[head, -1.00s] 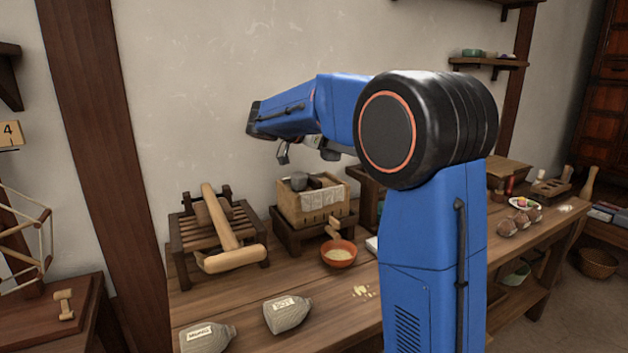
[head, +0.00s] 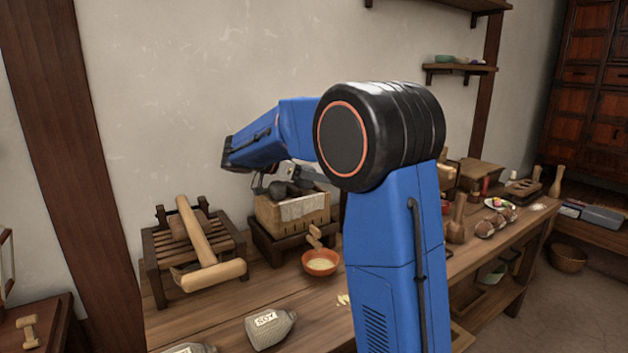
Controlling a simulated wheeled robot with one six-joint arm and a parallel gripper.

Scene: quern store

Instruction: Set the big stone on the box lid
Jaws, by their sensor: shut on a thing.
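The wooden box (head: 310,213) stands on a dark stand on the bench, with a pale cloth hanging over its front. A grey stone (head: 281,189), seemingly the big stone, is at the box's top, left of the middle. My gripper (head: 278,186) is down at the top of the box, shut on this stone. Whether the stone touches the lid cannot be told; the lid is mostly hidden by the rim, stones and gripper. A darker shape, likely another stone, lies just right of it.
A slatted rack (head: 165,252) with a large wooden mallet (head: 205,245) stands left of the box. An orange bowl (head: 320,263) sits in front of it. A labelled grey sack (head: 270,329) lies near the front edge. My arm hides the bench's middle.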

